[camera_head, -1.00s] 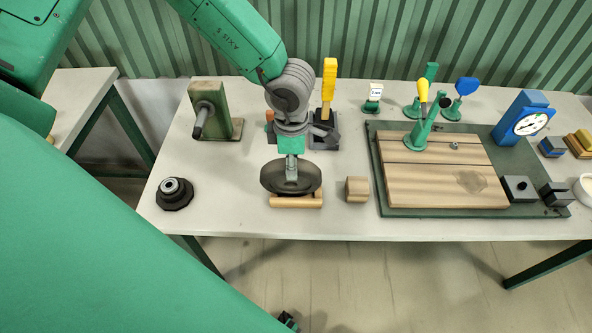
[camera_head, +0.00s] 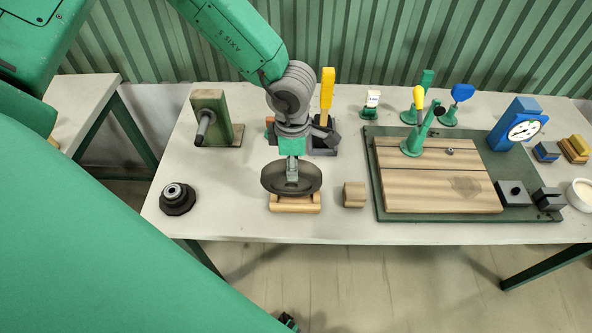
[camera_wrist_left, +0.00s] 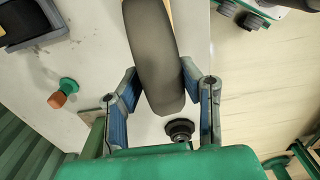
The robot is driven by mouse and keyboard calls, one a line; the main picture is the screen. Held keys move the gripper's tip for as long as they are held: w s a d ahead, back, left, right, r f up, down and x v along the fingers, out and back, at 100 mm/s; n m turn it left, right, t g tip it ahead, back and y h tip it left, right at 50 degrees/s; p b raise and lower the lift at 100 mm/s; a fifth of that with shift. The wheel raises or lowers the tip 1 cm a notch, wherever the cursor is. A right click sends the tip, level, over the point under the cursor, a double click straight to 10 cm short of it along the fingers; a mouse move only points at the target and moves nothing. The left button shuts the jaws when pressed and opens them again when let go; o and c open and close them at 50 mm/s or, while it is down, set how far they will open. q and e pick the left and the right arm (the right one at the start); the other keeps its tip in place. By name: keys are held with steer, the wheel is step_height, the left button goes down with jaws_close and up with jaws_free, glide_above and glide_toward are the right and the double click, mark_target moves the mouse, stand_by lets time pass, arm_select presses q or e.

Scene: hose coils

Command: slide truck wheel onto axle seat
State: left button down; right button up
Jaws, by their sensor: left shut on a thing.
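My left gripper (camera_head: 292,165) is shut on the dark truck wheel (camera_head: 273,181), gripping it from above. The wheel is upright, just over a small wooden cradle (camera_head: 295,208); whether they still touch is hard to tell. In the left wrist view the wheel (camera_wrist_left: 153,60) sits between the two blue-padded fingers (camera_wrist_left: 160,100). A green bracket with a dark peg (camera_head: 205,122), which looks like the axle seat, stands at the back left; its peg is bare and points forward. My right gripper is not in view.
A black round hub (camera_head: 177,198) lies near the left table edge. A wooden block (camera_head: 354,195) stands right of the cradle. A yellow-handled tool (camera_head: 327,90) stands behind my gripper. A green mat (camera_head: 372,190) with a wooden board fills the right. Between hub and cradle the table is clear.

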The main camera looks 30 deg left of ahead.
arm_select(q)
steer(key=shift+d+r+p, duration=0.35)
steer(key=shift+d+r, duration=0.3)
steer(key=shift+r, duration=0.35)
steer(key=shift+a+r, duration=0.1)
steer(key=shift+r, duration=0.3)
steer(key=shift+a+r, duration=0.25)
steer(key=shift+a, duration=0.2)
